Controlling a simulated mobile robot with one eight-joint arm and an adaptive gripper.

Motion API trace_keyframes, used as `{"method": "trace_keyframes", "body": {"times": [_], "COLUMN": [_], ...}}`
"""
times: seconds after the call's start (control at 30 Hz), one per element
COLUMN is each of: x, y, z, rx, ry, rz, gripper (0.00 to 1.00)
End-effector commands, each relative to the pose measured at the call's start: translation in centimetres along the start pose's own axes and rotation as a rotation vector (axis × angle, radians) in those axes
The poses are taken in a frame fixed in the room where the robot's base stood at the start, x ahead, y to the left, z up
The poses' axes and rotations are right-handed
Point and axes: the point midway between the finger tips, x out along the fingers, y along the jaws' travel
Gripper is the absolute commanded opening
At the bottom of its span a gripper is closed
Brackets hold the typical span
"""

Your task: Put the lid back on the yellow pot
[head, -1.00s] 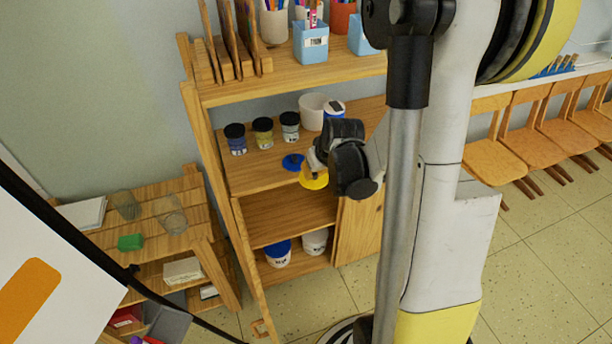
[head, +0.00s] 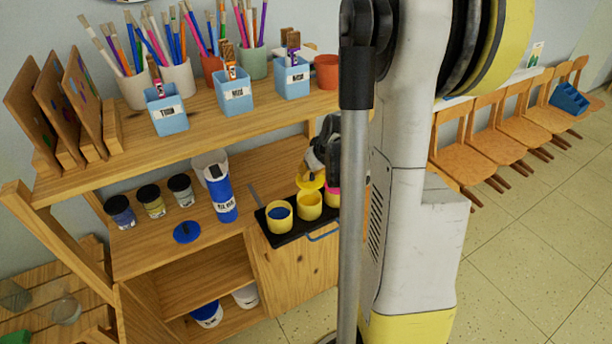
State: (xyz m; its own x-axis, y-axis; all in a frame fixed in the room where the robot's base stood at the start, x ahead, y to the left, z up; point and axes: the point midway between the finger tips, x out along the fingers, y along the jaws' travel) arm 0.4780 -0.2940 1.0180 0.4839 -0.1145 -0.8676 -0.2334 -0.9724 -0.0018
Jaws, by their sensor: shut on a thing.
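My gripper (head: 321,166) is shut on a yellow lid (head: 311,183), a disc with a raised knob. The lid is held above the black tray, just over the middle pot in the picture. That yellow pot (head: 309,208) is open and shows a yellow inside. To its left stands a yellow pot with blue inside (head: 280,220). To its right a pot with a pink top (head: 333,192) is partly hidden by my arm. Any gap between lid and middle pot is too small to judge.
The black tray (head: 292,235) with a blue handle sits on the wooden shelf (head: 150,255). A blue lid (head: 187,232), a blue bottle (head: 221,195) and several small jars (head: 151,202) stand left of it. An upper shelf (head: 200,132) holds brush cups above.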

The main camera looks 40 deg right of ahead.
Motion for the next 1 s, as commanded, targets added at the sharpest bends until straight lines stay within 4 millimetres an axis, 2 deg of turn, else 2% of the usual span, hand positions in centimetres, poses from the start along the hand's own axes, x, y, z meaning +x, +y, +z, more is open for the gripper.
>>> {"method": "trace_keyframes", "body": {"times": [0.27,0.7,1.0], "x": [1.3,5.2,5.5], "y": [0.0,0.0,0.0], "z": [0.8,3.0,3.2], "rx": [0.0,0.0,0.0], "ry": [0.0,0.0,0.0], "rz": [0.0,0.0,0.0], "gripper": [0.0,0.0,0.0]}}
